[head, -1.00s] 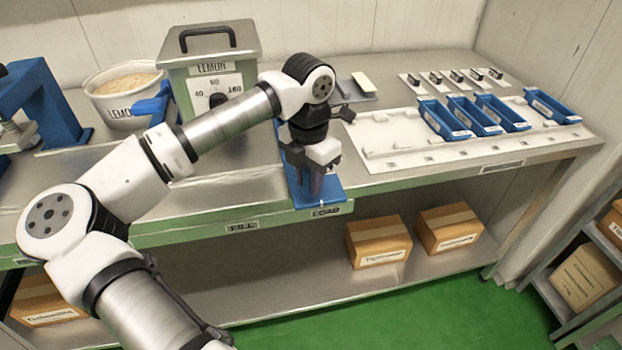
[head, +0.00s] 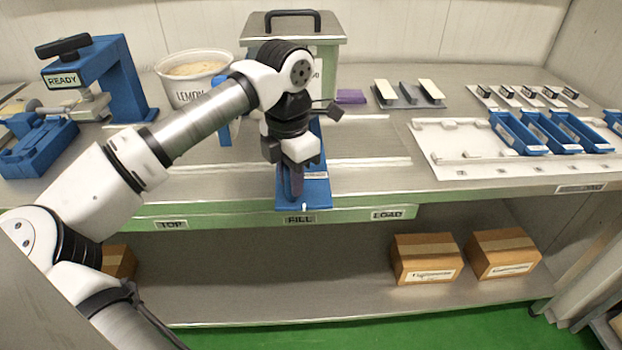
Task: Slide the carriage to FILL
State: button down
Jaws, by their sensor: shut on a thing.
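The blue carriage (head: 317,192) sits at the front edge of the bench, directly above the FILL label (head: 300,220). The LOAD label (head: 387,214) is to its right and the TOP label (head: 171,225) to its left. My gripper (head: 292,168) points down over the left part of the carriage. It is shut on a dark purple upright piece (head: 291,186) that appears to be the carriage's handle.
A white LEMON tub (head: 193,68) and a blue READY press (head: 100,70) stand at the left. A white tray (head: 450,155) with blue moulds (head: 520,135) lies at the right. The rail to the right of the carriage is clear.

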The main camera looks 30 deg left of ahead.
jog(key=shift+s+a, duration=0.25)
jog(key=shift+a, duration=0.05)
jog(key=c, duration=1.2)
grip_release()
notch_tip(320, 180, up, 14)
jog(key=b, duration=0.1)
jog(key=shift+f, duration=0.1)
